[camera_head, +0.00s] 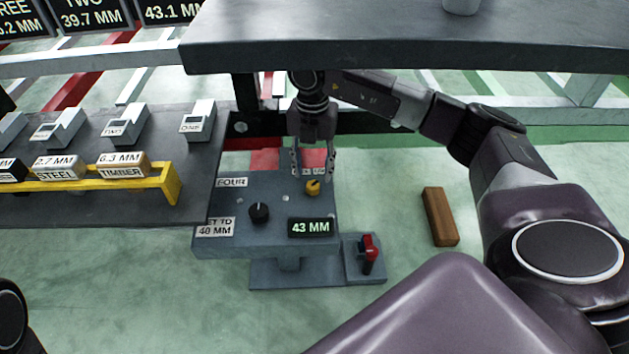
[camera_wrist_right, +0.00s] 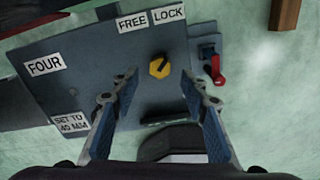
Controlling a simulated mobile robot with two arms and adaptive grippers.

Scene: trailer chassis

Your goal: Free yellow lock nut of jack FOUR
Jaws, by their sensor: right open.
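The yellow lock nut (camera_head: 313,187) sits on the top face of the grey jack box labelled FOUR (camera_head: 275,189). In the right wrist view the nut (camera_wrist_right: 159,66) shows a dark pointer bar, below a FREE / LOCK label (camera_wrist_right: 152,20). My right gripper (camera_head: 313,172) is open and empty, just above and behind the nut in the head view. In the right wrist view its two fingers (camera_wrist_right: 157,88) are spread, with the nut beyond the gap between their tips. My left gripper is not in view.
The box carries a black knob (camera_head: 259,213) and a 43 MM display (camera_head: 310,227). A red lever (camera_head: 369,254) stands to its right. A wooden block (camera_head: 440,216) lies on the floor. A shelf with a yellow rail (camera_head: 172,184) is at left, and a grey tabletop (camera_head: 400,45) overhangs behind.

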